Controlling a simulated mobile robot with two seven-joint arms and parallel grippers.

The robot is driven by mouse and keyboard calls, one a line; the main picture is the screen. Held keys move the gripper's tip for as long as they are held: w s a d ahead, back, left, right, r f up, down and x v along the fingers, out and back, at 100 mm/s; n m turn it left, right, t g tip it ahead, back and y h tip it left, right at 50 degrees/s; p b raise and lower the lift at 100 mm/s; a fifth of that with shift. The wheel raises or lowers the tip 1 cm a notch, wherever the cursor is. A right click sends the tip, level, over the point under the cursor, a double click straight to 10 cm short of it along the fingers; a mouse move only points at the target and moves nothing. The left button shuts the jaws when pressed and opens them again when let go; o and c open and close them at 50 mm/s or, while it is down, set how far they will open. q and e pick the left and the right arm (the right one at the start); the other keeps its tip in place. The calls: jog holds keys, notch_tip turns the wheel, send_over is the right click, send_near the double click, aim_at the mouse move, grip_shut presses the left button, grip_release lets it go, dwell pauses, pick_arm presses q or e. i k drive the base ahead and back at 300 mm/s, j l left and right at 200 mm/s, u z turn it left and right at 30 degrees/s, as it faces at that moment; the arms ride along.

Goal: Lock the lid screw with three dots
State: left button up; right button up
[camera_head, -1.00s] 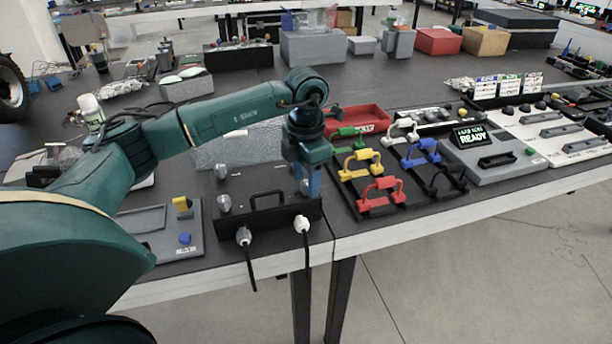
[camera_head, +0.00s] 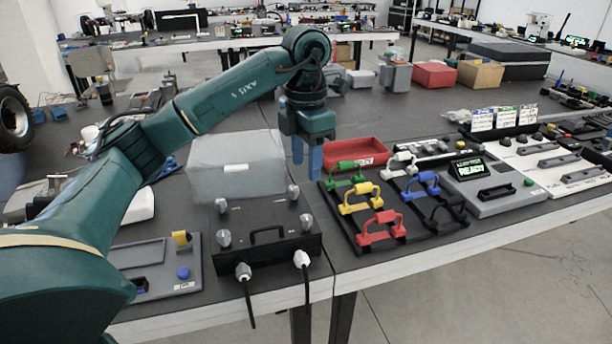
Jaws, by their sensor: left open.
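The black chassis (camera_head: 265,257) sits near the table's front edge, with a black handle (camera_head: 267,232) on top. Several silver lid screws stand on it: back left (camera_head: 222,206), front left (camera_head: 224,238), back right (camera_head: 293,192) and front right (camera_head: 306,222). Dot marks on them are too small to read, so I cannot tell which screw has three dots. My left gripper (camera_head: 307,165) points down with its blue fingers open and empty. It is above and apart from the right-hand screws. My right gripper is not in view.
A grey box with a white label (camera_head: 236,167) stands behind the chassis. Coloured handles, such as a red one (camera_head: 380,225), and a red tray (camera_head: 355,152) lie to the right. A grey panel with a blue knob (camera_head: 183,273) is at the left. Two cables hang off the front edge.

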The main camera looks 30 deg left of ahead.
aim_at(221, 204)
jog(key=k, duration=1)
